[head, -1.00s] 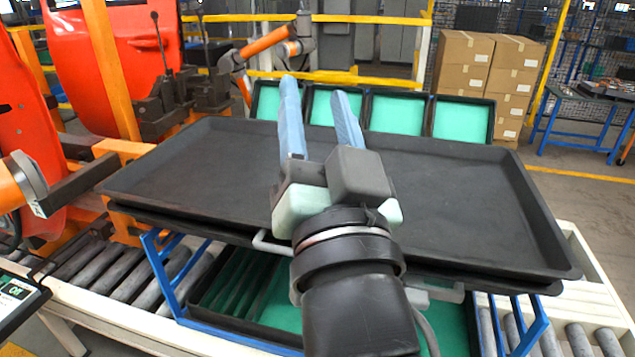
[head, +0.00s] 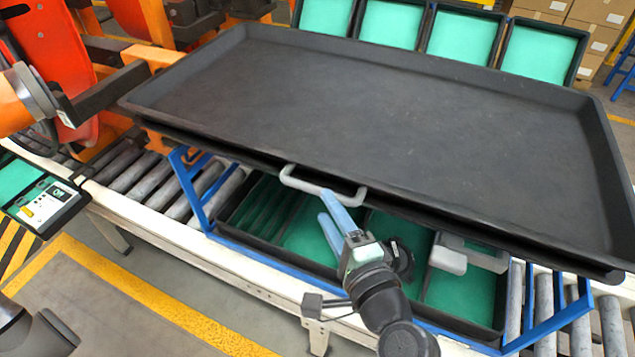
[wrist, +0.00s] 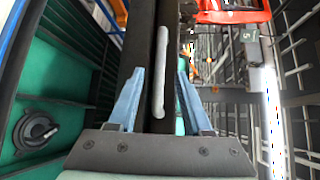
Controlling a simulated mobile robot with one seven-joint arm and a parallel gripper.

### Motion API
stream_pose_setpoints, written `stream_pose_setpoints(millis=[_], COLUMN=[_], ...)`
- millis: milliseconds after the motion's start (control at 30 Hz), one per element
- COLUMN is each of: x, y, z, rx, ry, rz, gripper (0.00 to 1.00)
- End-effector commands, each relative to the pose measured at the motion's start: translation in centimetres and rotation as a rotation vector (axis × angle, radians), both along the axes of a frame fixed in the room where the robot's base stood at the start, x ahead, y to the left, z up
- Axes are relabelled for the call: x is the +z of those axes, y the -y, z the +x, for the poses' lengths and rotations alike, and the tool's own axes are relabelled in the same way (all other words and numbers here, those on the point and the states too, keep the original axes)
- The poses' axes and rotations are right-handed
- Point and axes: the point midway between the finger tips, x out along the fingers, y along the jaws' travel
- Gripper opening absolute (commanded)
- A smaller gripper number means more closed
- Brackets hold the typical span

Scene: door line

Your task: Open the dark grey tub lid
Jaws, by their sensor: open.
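The dark grey tub lid (head: 400,110) is a wide shallow tray shape lying nearly flat over the open-fronted space above a green-lined tub (head: 300,240). A light grey bar handle (head: 300,184) sticks out from its front edge. My gripper (head: 325,203) is open just in front of and below the handle, its blue fingers pointing at the lid's front edge. In the wrist view the handle (wrist: 160,75) shows between the two fingertips (wrist: 160,76), with space on both sides. I cannot tell how far beyond the tips it lies.
A blue frame (head: 200,205) surrounds the tub on a roller conveyor (head: 140,175). A second grey handle-like part (head: 448,260) sits right of my gripper. Orange machinery stands at the left. Several green-lined trays (head: 462,38) stand behind the lid. Floor in front is clear.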

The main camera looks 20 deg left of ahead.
Motion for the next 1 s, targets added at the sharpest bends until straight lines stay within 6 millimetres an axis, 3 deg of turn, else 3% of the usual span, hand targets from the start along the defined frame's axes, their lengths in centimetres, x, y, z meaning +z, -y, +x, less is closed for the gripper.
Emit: stream_pose_setpoints(millis=[300, 733, 767, 1000], x=[-0.6, -0.9, -0.9, -0.8], y=[-3.6, -4.3, -4.3, -4.3], z=[3.8, 4.6, 4.6, 4.6], rx=[0.001, -0.002, -0.002, -0.002], ry=[0.001, 0.002, 0.002, 0.002], rz=[-0.001, -0.003, -0.003, -0.003], gripper=[0.5, 0.5, 0.48, 0.05])
